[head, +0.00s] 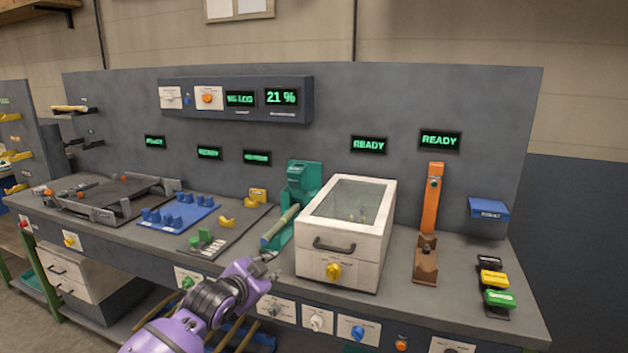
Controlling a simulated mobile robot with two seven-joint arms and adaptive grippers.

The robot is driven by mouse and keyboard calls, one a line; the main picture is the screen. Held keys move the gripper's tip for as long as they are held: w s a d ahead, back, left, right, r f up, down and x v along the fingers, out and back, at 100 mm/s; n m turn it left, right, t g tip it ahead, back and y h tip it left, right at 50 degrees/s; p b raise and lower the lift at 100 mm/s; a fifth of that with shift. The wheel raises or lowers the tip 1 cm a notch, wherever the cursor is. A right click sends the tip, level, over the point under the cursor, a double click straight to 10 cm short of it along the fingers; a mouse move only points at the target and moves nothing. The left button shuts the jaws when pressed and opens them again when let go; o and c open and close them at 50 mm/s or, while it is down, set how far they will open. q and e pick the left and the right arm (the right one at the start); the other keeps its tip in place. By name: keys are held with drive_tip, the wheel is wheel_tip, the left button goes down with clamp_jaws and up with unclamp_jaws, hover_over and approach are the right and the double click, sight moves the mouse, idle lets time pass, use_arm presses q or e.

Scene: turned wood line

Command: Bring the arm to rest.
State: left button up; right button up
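My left arm comes in from the bottom edge in purple and black. My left gripper (268,267) is at the front edge of the bench, just left of the white box with the glass lid. It is in front of the green machine with the turned wood piece (281,229), and appears apart from it. The fingertips are small and dark, so I cannot tell whether they are open or shut. I see nothing clearly held. My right gripper is not in view.
The white box (318,260) stands close right of the gripper. An orange post (433,200) and several coloured blocks (493,279) are further right. A blue rack (180,214) and a dark tray machine (118,198) are left. Knobs line the bench (420,305) front.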

use_arm(q)
drive_tip(key=s+a+f+n+y+p, duration=0.1)
drive_tip(key=s+f+n, duration=0.2)
drive_tip(key=s+f, duration=0.65)
drive_tip(key=s+a+f+n+p, duration=0.1)
drive_tip(key=s+f+n, duration=0.2)
drive_tip(key=s+f, duration=0.65)
drive_tip(key=s+a+f+n+g+y, duration=0.1)
drive_tip(key=s+a+f, duration=0.1)
drive_tip(key=s, duration=0.9)
drive_tip(key=s+a+f+n+g+y, duration=0.1)
drive_tip(key=s+f, duration=0.4)
drive_tip(key=s, duration=0.7)
drive_tip(key=s+a+f+n+g+y+p, duration=0.1)
drive_tip(key=s+a+f+n+g, duration=0.1)
drive_tip(key=s, duration=1)
drive_tip(key=shift+s+a+f, duration=0.15)
drive_tip(key=shift+a+f, duration=0.55)
drive_tip(key=shift+f, duration=0.05)
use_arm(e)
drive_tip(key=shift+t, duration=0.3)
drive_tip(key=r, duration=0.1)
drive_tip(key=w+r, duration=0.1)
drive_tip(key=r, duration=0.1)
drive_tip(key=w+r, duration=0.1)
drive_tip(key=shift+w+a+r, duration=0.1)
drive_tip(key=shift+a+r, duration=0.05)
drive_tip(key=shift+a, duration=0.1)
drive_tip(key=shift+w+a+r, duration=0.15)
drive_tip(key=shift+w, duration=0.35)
